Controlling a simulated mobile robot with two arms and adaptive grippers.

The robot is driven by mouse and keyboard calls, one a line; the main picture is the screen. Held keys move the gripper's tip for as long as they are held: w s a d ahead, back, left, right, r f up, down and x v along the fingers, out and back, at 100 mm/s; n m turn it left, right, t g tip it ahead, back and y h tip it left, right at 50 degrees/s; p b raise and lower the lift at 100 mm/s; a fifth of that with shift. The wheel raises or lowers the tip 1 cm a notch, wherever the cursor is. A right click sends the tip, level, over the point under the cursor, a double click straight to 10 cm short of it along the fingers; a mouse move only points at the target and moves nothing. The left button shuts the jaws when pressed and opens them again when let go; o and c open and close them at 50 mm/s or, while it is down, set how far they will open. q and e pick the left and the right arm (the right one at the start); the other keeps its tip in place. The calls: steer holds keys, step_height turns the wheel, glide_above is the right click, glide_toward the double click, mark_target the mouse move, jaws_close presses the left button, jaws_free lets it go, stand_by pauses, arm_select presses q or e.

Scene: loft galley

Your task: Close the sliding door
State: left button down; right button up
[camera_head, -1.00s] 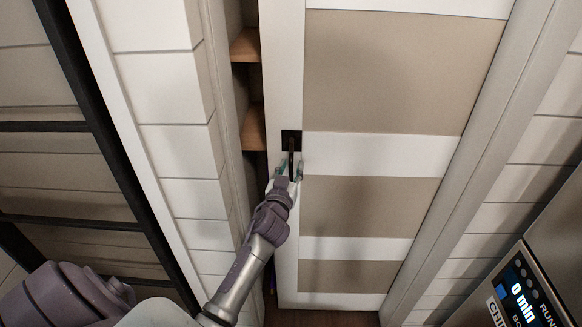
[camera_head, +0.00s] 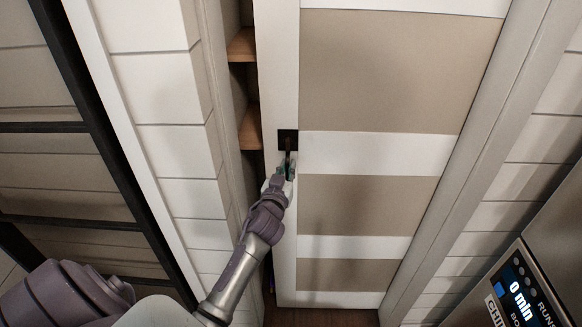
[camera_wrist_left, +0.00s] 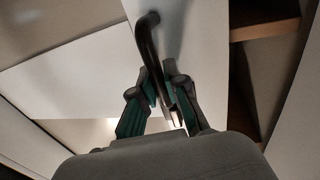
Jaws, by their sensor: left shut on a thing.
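The sliding door (camera_head: 372,150) is a white frame with beige panels. It stands partly open, with a narrow gap along its left edge where the shelves show. Its dark handle (camera_head: 288,155) sits on a black square plate near the left edge. My left gripper (camera_head: 286,170) is at the handle. In the left wrist view the dark handle bar (camera_wrist_left: 149,48) runs down between the two fingers of my left gripper (camera_wrist_left: 160,92), which are shut on it. My right gripper is not in view.
Wooden shelves (camera_head: 243,45) show inside the gap. A white slatted wall (camera_head: 165,100) and a black-framed opening lie to the left.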

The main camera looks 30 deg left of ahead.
mark_target(276, 158)
arm_select(q)
steer(key=s+a, duration=0.2)
steer(key=a, duration=0.1)
steer(key=s+a, duration=0.1)
steer(key=shift+a, duration=0.25)
steer(key=shift+w+d, duration=0.1)
steer(key=shift+w, duration=0.05)
steer(key=c, duration=1.4)
jaws_free()
steer(key=shift+w+d, duration=0.1)
steer(key=shift+d, duration=0.1)
steer(key=shift+c, duration=0.2)
steer(key=shift+o, duration=1.2)
steer(key=shift+w+d, duration=0.15)
steer(key=shift+d, duration=0.05)
steer(key=shift+a, duration=0.1)
steer(key=shift+s+f, duration=0.1)
steer(key=shift+s, duration=0.45)
steer(key=v, duration=1.1)
steer(key=shift+d, duration=0.25)
